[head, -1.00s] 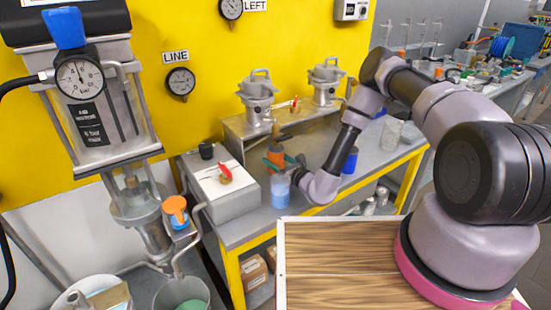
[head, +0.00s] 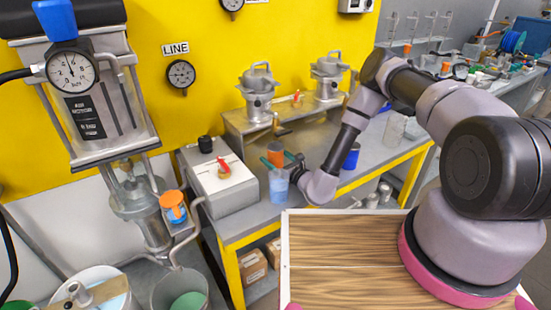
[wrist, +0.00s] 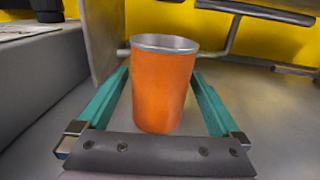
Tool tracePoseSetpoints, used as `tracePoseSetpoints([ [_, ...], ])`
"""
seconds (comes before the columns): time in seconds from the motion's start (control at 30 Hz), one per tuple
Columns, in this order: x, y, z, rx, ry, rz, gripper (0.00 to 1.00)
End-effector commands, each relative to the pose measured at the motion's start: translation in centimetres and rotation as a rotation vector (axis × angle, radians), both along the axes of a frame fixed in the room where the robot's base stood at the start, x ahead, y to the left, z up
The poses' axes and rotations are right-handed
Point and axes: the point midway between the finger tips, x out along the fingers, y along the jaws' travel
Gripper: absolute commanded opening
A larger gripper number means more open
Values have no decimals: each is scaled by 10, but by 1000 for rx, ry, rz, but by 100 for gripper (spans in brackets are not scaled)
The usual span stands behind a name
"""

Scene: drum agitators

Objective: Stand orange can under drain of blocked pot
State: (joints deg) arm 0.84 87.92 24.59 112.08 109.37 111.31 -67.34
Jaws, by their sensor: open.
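An orange can (wrist: 163,88) with a bare metal rim stands upright on the grey bench (wrist: 255,115) in the wrist view. My gripper (wrist: 161,75) is open, with one teal finger on each side of the can. The can also shows in the head view (head: 276,152), partly hidden by a finger and a pale blue cup. Two metal pots, a nearer one (head: 258,96) and a farther one (head: 327,77), stand on the raised shelf behind. I cannot tell which one is blocked. Their drains are too small to make out clearly.
A pale blue cup (head: 279,186) stands close to my gripper. A blue can (head: 351,158) is to its right. A grey box (head: 222,190) with a red-handled valve stands to the left. A metal bar (wrist: 231,35) crosses behind the can.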

Motion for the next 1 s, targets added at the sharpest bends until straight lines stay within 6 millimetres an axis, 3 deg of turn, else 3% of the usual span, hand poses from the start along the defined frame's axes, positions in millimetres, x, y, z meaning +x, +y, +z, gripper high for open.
tracePoseSetpoints([
  [0.17, -14, -12, 1, 0, 4, -1, 100],
  [0.6, -82, -66, 1, 0, 4, -3, 100],
  [1.0, -94, -75, 2, 1, -1, -1, 100],
])
